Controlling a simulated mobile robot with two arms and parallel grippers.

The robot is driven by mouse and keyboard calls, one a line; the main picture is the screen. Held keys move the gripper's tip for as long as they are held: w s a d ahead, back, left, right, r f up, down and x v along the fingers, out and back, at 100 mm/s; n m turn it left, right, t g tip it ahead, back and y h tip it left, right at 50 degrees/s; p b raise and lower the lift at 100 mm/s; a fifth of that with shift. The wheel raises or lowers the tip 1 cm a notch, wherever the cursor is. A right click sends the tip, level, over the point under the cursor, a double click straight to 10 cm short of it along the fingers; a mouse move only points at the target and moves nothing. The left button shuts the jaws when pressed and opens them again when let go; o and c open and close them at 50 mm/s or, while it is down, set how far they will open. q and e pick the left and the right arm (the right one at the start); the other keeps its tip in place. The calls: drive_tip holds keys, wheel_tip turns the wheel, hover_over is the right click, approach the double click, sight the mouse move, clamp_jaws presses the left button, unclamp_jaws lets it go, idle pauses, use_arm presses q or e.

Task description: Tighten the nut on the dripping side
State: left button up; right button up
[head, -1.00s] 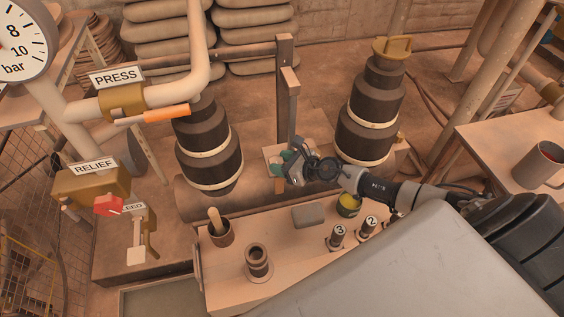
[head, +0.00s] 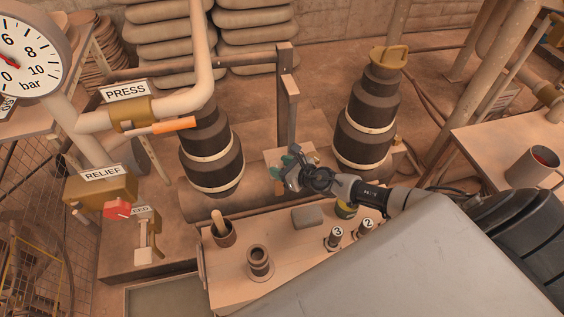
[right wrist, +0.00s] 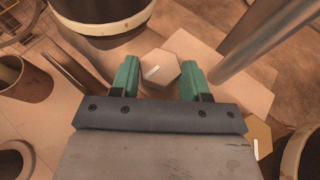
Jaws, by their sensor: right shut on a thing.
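My right gripper (head: 286,164) reaches in from the right, between the two dark stepped cylinders. In the right wrist view, its two green fingers (right wrist: 160,78) stand on either side of a pale hexagonal nut (right wrist: 160,69) with a white mark on top, and are shut on it. A second, brass-coloured nut (right wrist: 259,134) with a white mark shows in part at the lower right of that view. The head view shows the held nut too poorly to make out. I see no drip on either side. My left gripper is not in view.
The left cylinder (head: 211,150) and right cylinder (head: 363,128) flank the gripper, with an upright post (head: 286,95) behind it. The bench (head: 235,291) in front holds a cup (head: 223,234), numbered pieces and a grey block (head: 307,217). A pressure gauge (head: 22,48) hangs upper left.

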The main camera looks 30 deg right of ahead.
drive_tip(key=shift+a+r+m+t+h+p, duration=0.2)
drive_tip(key=shift+m+h+p, duration=0.55)
drive_tip(key=shift+p, duration=0.65)
drive_tip(key=shift+a+r+m+t+h+p, duration=0.1)
drive_tip(key=shift+m+t+h+p, duration=0.1)
drive_tip(key=shift+m+h+p, duration=0.9)
drive_tip(key=shift+a+f+m+h+p, duration=0.1)
drive_tip(key=shift+f+m+h+p, duration=0.15)
drive_tip(key=shift+m+h+p, duration=0.6)
drive_tip(key=shift+p, duration=0.4)
drive_tip(key=o, duration=0.9)
